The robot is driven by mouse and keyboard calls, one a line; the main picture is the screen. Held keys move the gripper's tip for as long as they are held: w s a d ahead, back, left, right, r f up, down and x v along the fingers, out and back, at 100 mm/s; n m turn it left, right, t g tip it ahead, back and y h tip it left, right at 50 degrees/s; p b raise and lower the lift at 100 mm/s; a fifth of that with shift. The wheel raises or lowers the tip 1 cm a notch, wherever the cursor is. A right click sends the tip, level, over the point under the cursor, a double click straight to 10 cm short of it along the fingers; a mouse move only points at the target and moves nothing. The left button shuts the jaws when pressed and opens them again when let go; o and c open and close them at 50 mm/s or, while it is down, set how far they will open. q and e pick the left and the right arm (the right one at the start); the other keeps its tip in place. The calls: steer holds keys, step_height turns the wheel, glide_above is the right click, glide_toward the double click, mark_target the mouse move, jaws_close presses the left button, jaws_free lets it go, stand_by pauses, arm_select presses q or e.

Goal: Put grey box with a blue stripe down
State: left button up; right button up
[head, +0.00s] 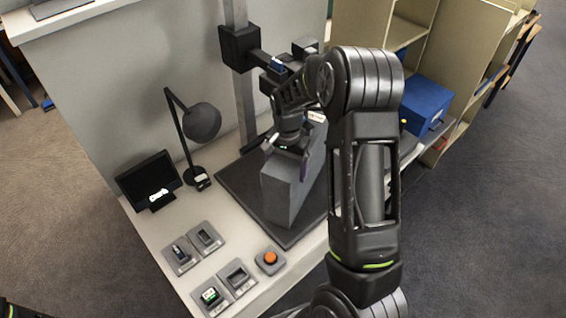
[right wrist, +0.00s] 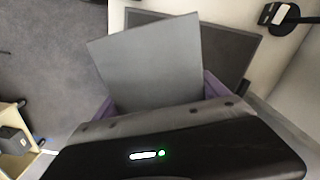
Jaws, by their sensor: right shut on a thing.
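A grey box (head: 283,198) stands upright over the dark mat (head: 236,184) on the worktop. My right gripper (head: 291,152) is at its top end, shut on it. In the right wrist view the grey box (right wrist: 155,62) sits between the purple fingers of the right gripper (right wrist: 158,100), with the dark mat (right wrist: 238,48) behind it. No blue stripe shows on the faces in view. I cannot tell whether the box's bottom touches the mat. My right arm hides part of the mat and worktop. My left gripper is not in view.
A column with a camera-like head (head: 279,66) rises behind the mat. A desk lamp (head: 201,121) and small screen (head: 149,178) stand left. Several switch panels and an orange button (head: 270,258) lie at the front. A blue box (head: 425,104) is by the shelves (head: 458,52).

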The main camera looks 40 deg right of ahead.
steer(key=shift+w+a, duration=0.1)
steer(key=shift+w, duration=0.05)
steer(key=shift+s+d, duration=0.2)
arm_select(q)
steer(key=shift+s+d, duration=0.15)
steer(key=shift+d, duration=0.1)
arm_select(e)
steer(key=shift+a, duration=0.1)
steer(key=shift+w+f, duration=0.1)
steer(key=shift+f, duration=0.05)
steer(key=o, duration=2)
steer(key=shift+c, duration=0.2)
steer(key=shift+r, duration=0.6)
arm_select(q)
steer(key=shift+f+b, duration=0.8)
steer(key=shift+b, duration=0.15)
arm_select(e)
step_height(320, 180, up, 11)
